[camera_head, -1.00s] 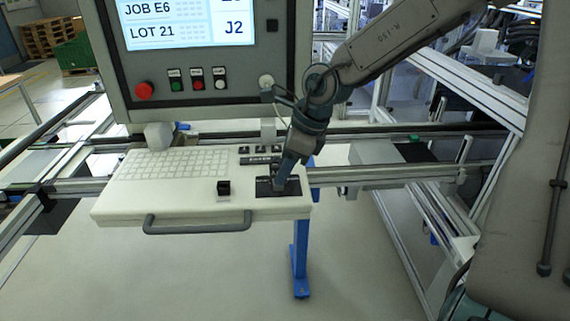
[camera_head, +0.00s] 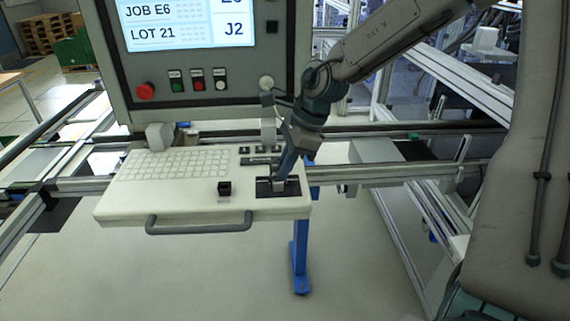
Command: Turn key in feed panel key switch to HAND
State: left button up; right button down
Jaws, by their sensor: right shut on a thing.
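The feed panel key switch appears to be the dark plate (camera_head: 265,189) at the right end of the white keyboard shelf (camera_head: 130,205). My right gripper (camera_head: 279,181) reaches down to this plate from the upper right. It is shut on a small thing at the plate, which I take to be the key. The fingers hide most of it, and I cannot read its position or any HAND mark. My left gripper is not in view.
A grey handle (camera_head: 198,227) runs along the front edge. Above are the screen (camera_head: 185,25), a red button (camera_head: 145,91) and several small buttons. A metal rail (camera_head: 400,173) lies right of the shelf.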

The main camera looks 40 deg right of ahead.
jog(key=shift+w+f+n+b, duration=0.1)
jog(key=shift+n+b, duration=0.3)
jog(key=shift+n, duration=0.3)
jog(key=shift+n+g, duration=0.3)
